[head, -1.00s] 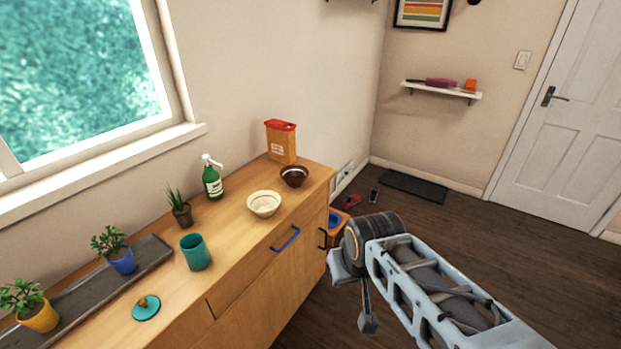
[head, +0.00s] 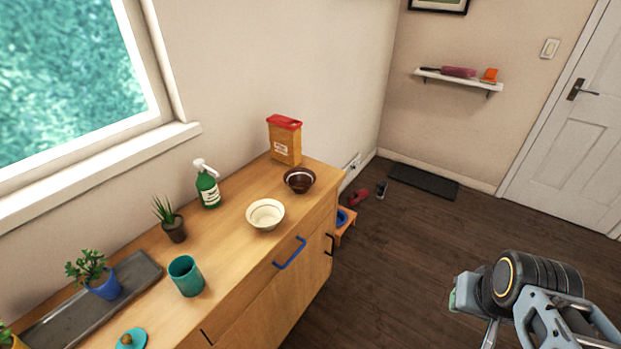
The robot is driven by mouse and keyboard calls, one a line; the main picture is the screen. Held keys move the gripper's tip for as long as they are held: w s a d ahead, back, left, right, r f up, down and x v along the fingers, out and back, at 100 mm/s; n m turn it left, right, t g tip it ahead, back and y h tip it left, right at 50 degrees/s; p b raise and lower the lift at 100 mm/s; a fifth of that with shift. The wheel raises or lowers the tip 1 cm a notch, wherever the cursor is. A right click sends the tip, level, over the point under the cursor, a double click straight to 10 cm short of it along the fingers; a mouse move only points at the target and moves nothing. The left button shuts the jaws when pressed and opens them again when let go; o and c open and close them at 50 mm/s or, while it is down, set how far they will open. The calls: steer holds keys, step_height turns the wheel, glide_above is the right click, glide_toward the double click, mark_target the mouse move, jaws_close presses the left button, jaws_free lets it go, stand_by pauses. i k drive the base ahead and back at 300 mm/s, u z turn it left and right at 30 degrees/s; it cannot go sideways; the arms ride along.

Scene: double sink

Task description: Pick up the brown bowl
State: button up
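The brown bowl (head: 300,180) stands upright on the wooden cabinet top near its far right corner. It is dark and glossy, and its inside looks empty. My gripper (head: 462,312) is at the lower right of the head view, over the floor side and well to the right of the cabinet. It is apart from the bowl. Its fingers are too small and partly turned away, so I cannot tell whether they are open or shut.
A cream bowl (head: 265,214) stands just left and in front of the brown bowl. A red-lidded box (head: 285,141) is behind it. A green spray bottle (head: 207,186), a teal cup (head: 186,276) and potted plants stand further left. A blue handle (head: 290,254) sticks out from the cabinet front.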

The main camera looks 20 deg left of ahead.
mark_target(300, 180)
steer(key=i, duration=3.35)
steer(key=u, duration=5.5)
steer(key=i, duration=0.5)
steer(key=u, duration=0.05)
